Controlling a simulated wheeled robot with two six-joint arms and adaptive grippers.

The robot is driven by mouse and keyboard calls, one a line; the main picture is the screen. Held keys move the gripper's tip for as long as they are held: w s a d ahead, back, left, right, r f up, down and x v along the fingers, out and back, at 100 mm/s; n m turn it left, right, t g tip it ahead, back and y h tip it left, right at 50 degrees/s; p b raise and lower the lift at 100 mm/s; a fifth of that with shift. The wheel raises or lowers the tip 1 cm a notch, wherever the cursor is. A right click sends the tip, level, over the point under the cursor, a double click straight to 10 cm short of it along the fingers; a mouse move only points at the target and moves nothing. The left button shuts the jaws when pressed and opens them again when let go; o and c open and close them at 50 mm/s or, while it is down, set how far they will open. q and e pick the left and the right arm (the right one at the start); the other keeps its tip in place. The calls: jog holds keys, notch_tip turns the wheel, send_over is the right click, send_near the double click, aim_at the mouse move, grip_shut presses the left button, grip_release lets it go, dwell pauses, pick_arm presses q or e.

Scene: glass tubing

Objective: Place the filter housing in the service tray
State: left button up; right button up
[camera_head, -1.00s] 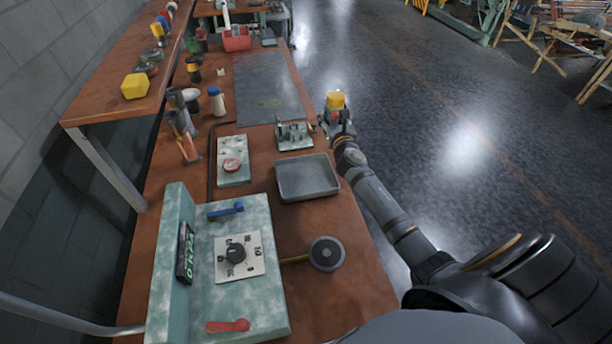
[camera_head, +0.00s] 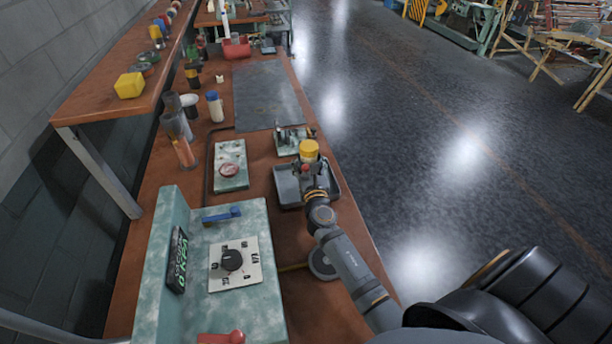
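The filter housing, taken to be the yellow-topped piece (camera_head: 309,149), is held upright in my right gripper (camera_head: 308,165). The gripper's fingers look closed around its lower part, which they mostly hide. The service tray, a shallow grey rectangular tray (camera_head: 286,190), lies on the brown bench. In this view the gripper and housing overlap the tray's far part; whether the housing touches the tray floor cannot be told. My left gripper is not in view.
A small fixture (camera_head: 290,140) stands just beyond the tray. A green panel with a red button (camera_head: 230,167) lies left of it. A green console with a dial (camera_head: 231,260) is nearer. A blue-capped bottle (camera_head: 215,106) and a dark mat (camera_head: 267,95) are farther back.

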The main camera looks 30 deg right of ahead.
jog(key=f+b, duration=0.2)
jog(key=f, duration=0.1)
jog(key=shift+s+a+f, duration=0.1)
jog(key=shift+s+a, duration=0.1)
jog(key=shift+a, duration=0.2)
jog(key=shift+f, duration=0.4)
jog(key=shift+w, duration=0.1)
jog(key=shift+f+b, duration=0.1)
jog(key=shift+b, duration=0.2)
jog(key=o, duration=1.5)
jog(key=shift+c, duration=0.2)
